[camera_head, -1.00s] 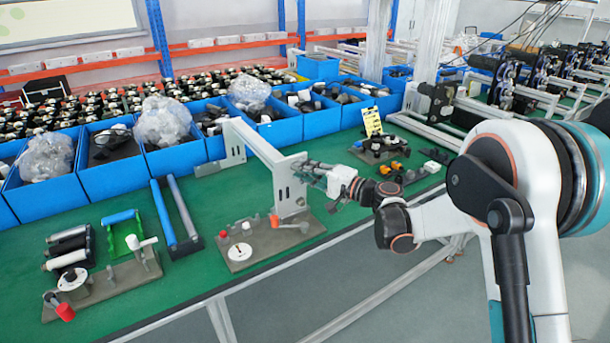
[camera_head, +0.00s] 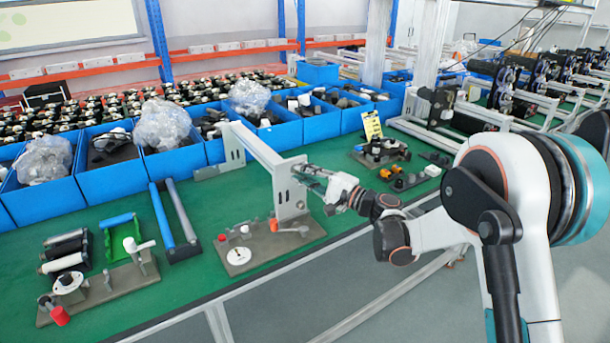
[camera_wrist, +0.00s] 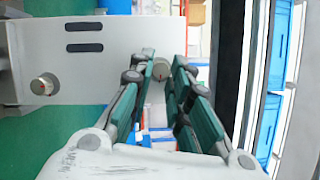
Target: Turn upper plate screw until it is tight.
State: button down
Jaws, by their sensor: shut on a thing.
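The white upright plate (camera_head: 291,188) stands at the right end of a long frame on the green table. In the wrist view the plate (camera_wrist: 95,70) shows two dark slots and a round metal screw head (camera_wrist: 43,86) at the left. Another round screw head, the upper plate screw (camera_wrist: 161,68), sits between the fingertips at the plate's edge. My gripper (camera_wrist: 161,72) is shut on this screw, one green-padded finger on each side. In the head view my gripper (camera_head: 306,175) meets the plate's upper right side; the screw is too small to make out there.
Blue bins (camera_head: 108,163) with parts and plastic bags line the back of the table. A base with a white disc (camera_head: 239,256) and an orange-red knob stands in front of the plate. Two rollers (camera_head: 174,220) lie left. Small parts and a yellow sign (camera_head: 372,124) stand right.

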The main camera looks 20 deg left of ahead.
jog(key=c, duration=1.5)
grip_release()
jog(key=shift+d, duration=0.1)
jog(key=v, duration=1.1)
jog(key=shift+s+d+f, duration=0.1)
jog(key=shift+s+d, duration=0.05)
jog(key=shift+d, duration=0.25)
jog(key=s+d+r+n+h, duration=0.3)
jog(key=s+d+r+h, duration=0.2)
jog(key=s+d+h, duration=0.4)
jog(key=s+d+f+n+h, duration=0.1)
jog(key=s+d+h, duration=0.2)
jog(key=s+d, duration=0.4)
jog(key=s+d+n+t+h, duration=0.1)
jog(key=s+d+h, duration=0.2)
jog(key=s+d, duration=0.5)
jog(key=s+d+f+h, duration=0.1)
jog(key=s+d+h, duration=0.2)
jog(key=s+d, duration=0.4)
jog(key=shift+s+d+f+n, duration=0.35)
jog(key=shift+s+n, duration=0.05)
jog(key=shift+s, duration=0.1)
